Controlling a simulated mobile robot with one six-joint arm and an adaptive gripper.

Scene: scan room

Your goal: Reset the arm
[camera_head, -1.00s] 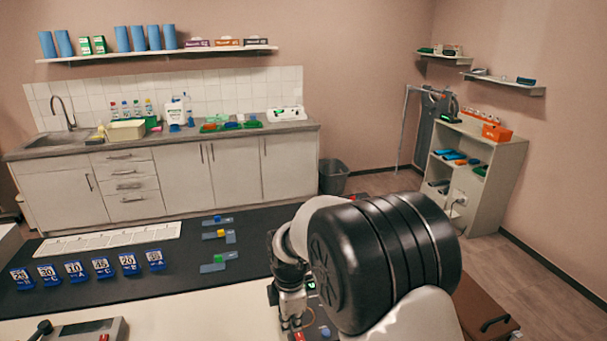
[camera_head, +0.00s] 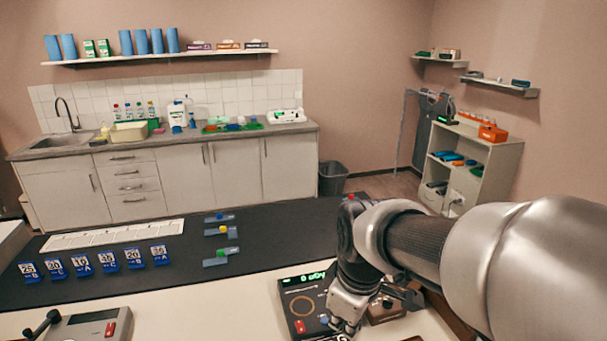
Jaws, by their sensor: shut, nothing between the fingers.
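My arm reaches in from the lower right, large and close to the camera. My gripper (camera_head: 346,318) points down at the front of the table, beside a dark device with a green display (camera_head: 306,300). It is shut and holds nothing. Its fingertips are near the bottom edge of the picture and partly hard to make out.
A black mat (camera_head: 130,275) on the table bears several blue number cards (camera_head: 108,262), a white strip (camera_head: 115,234) and three small blue holders (camera_head: 221,234). A grey device with a red switch (camera_head: 85,326) stands front left. The mat's middle is clear.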

